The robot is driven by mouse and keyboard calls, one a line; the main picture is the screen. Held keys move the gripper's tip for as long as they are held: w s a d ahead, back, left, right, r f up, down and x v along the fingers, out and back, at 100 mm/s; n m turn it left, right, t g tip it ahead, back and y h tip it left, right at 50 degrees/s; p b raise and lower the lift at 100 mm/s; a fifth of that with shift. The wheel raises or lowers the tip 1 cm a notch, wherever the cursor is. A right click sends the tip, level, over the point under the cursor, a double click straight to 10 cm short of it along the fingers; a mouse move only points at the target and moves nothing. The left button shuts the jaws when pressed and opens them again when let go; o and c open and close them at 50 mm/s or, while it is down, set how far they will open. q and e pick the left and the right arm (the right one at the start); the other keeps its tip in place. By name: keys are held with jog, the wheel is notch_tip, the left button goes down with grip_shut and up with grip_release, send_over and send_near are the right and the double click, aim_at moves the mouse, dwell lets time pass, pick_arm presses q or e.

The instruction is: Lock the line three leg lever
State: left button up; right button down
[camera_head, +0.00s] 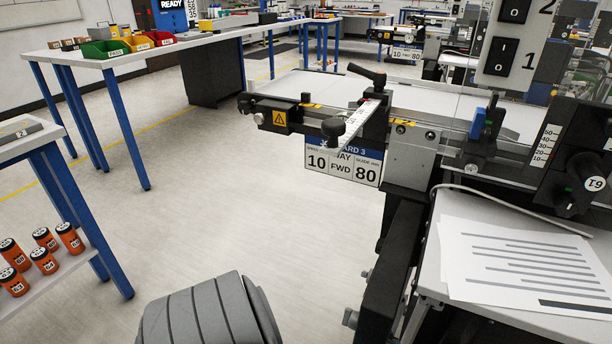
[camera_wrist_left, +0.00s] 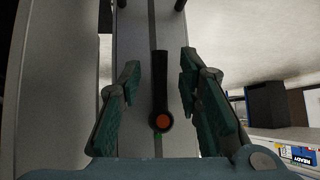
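In the left wrist view a black lever (camera_wrist_left: 160,88) with an orange round cap at its near end lies along a grey rail (camera_wrist_left: 134,60). A small green mark shows beside the cap. My left gripper (camera_wrist_left: 159,72) is open, with one green-padded finger on each side of the lever and a gap on both sides. I cannot tell whether the fingers are level with it or above it. In the head view neither gripper shows. The conveyor there carries a black T-shaped handle (camera_head: 368,76) and a black knob (camera_head: 334,128). I cannot tell which lever the wrist view shows.
A sign (camera_head: 343,163) reading 10 FWD 80 hangs under the conveyor's end. A paper sheet (camera_head: 525,265) lies on a side table at right. A blue-legged bench (camera_head: 175,48) with bins stands at left, and orange canisters (camera_head: 43,258) below. The floor between is clear.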

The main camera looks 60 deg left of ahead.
pick_arm(q)
jog(key=shift+r+p, duration=0.15)
jog(key=shift+p, duration=0.15)
jog(key=s+r+n+t+h+b, duration=0.2)
jog(key=s+n+t+h, duration=0.3)
jog(key=s+t, duration=0.1)
jog(key=s+r+n+t+h+b, duration=0.2)
jog(key=s+r+n+t+h, duration=0.1)
jog(key=s+n+t+h, duration=0.3)
jog(key=s+d+f+m+g+y+p, duration=0.2)
jog(key=s+m+g+p, duration=0.5)
jog(key=s+m+p, duration=0.2)
jog(key=s+d+f+m+g+y+p, duration=0.2)
jog(key=s+m+g+p, duration=0.6)
jog(key=p, duration=0.5)
jog(key=s+d+m, duration=0.1)
jog(key=s, duration=0.1)
jog(key=shift+s+d+f+y+p, duration=0.3)
jog(key=shift+f+p, duration=0.05)
jog(key=shift+p, duration=0.05)
